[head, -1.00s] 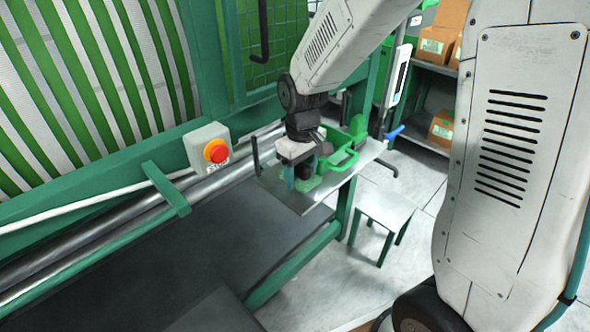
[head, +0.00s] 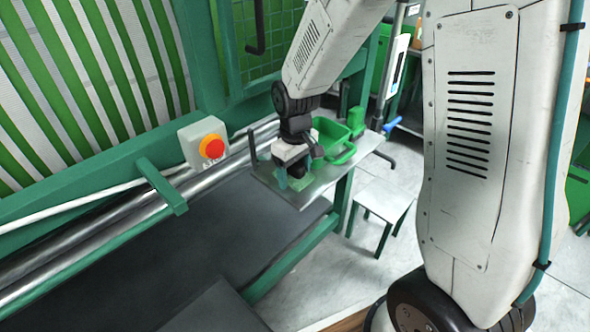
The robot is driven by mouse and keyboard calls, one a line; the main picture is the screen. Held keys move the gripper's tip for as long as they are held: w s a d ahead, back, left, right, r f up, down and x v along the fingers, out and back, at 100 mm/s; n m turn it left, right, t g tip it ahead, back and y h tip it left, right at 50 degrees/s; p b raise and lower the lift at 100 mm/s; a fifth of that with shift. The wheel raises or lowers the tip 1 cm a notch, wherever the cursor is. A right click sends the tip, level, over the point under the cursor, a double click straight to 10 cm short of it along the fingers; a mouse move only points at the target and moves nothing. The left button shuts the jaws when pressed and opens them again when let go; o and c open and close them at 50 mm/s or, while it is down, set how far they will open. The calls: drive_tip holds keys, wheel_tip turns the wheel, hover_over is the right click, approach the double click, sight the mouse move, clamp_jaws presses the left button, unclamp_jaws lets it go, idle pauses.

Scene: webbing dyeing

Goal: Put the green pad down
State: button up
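The green pad (head: 301,183) shows as a small green patch directly under my gripper (head: 291,176), low over the grey metal shelf (head: 320,188). My gripper points down at the shelf, with a teal finger on its left side and a dark part on its right. The fingers and pad are small and partly hidden by the gripper body. I cannot tell whether the fingers grip the pad or whether the pad touches the shelf.
A green handled bin (head: 331,137) stands on the shelf just behind and right of my gripper. A red stop button (head: 212,147) on a grey box is at left. A small stool (head: 381,203) stands on the floor at right. A dark flat surface (head: 170,250) lies in front.

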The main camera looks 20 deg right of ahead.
sight(296, 164)
wheel_tip(296, 164, up, 12)
drive_tip(key=shift+f, duration=0.25)
drive_tip(key=s+d+r+m, duration=0.1)
drive_tip(key=s+r, duration=0.3)
drive_tip(key=s, duration=0.8)
drive_tip(key=s+d+r+m+t, duration=0.1)
drive_tip(key=s+d+r+m, duration=0.1)
drive_tip(key=s, duration=1)
wheel_tip(296, 164, up, 2)
drive_tip(key=shift+s+r+m, duration=0.2)
drive_tip(key=shift+s+m, duration=0.2)
drive_tip(key=shift+m, duration=0.4)
drive_tip(key=shift+o, duration=0.3)
